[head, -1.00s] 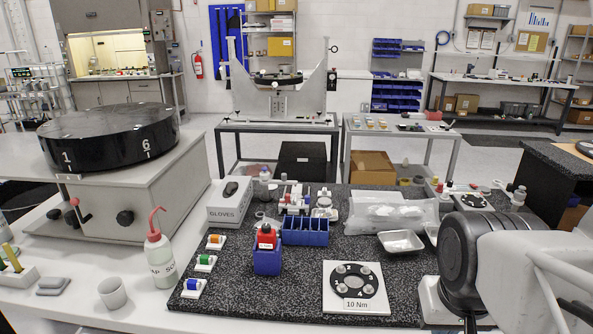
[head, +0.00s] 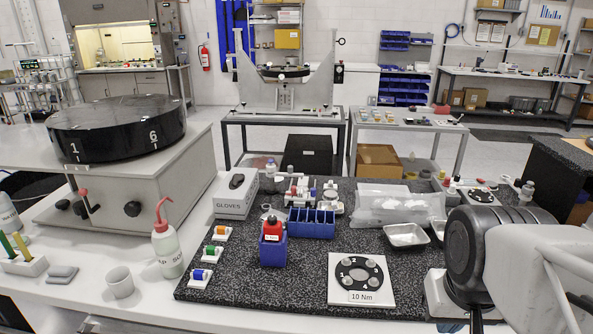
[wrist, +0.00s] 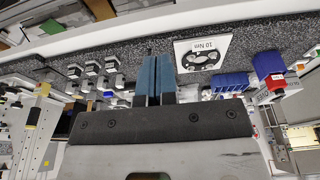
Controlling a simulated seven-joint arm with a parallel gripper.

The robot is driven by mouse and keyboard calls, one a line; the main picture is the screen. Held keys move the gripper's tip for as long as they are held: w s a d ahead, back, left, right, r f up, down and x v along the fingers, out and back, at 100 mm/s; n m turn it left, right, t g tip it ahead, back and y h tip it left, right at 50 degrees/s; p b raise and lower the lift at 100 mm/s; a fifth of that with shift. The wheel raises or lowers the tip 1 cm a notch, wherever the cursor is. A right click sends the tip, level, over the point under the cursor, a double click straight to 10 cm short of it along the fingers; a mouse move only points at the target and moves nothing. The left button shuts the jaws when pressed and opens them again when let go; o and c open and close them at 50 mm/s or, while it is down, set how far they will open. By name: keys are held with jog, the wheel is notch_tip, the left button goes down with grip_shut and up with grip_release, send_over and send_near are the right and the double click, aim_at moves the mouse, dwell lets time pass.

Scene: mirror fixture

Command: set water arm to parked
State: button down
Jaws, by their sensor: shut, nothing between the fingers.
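No part is labelled as the water arm, and I cannot tell it for certain. A thin lever with a red tip (head: 84,193) stands at the front left of a grey machine (head: 120,185) in the head view. The machine carries a wide black drum (head: 118,125) marked 1 and 6, and black knobs (head: 132,209) sit on its front. My gripper (wrist: 156,60) shows in the wrist view with its blue fingers together and empty. It is over the bench near a white plate marked 10 Nm (wrist: 202,53), far from the machine.
The speckled mat (head: 310,262) holds a blue bin (head: 310,222), a red-capped bottle in a blue holder (head: 272,245), a bagged item (head: 395,205) and metal trays (head: 407,235). A squeeze bottle (head: 167,243) and a cup (head: 120,282) stand between the mat and the machine's front.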

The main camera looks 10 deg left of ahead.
jog(key=c, duration=1.8)
grip_release()
jog(key=shift+o, duration=1.2)
jog(key=o, duration=0.5)
jog(key=shift+w+r, duration=0.3)
jog(key=shift+w, duration=0.1)
jog(key=shift+o, duration=0.3)
jog(key=w+a+r, duration=0.2)
jog(key=w+r, duration=0.2)
jog(key=w, duration=0.5)
jog(key=w+a+r, duration=0.2)
jog(key=w+r, duration=0.2)
jog(key=w, duration=0.5)
jog(key=shift+w+a+m+g, duration=0.15)
jog(key=shift+w+m+g, duration=0.15)
jog(key=shift+w+m, duration=0.1)
jog(key=m+g, duration=0.2)
send_over(290, 166)
jog(key=f, duration=1)
jog(key=shift+s+d+f, duration=0.1)
jog(key=shift+s+d, duration=0.1)
jog(key=shift+d, duration=0.2)
jog(key=shift+w+a+f, duration=0.3)
jog(key=shift+w+a, duration=0.05)
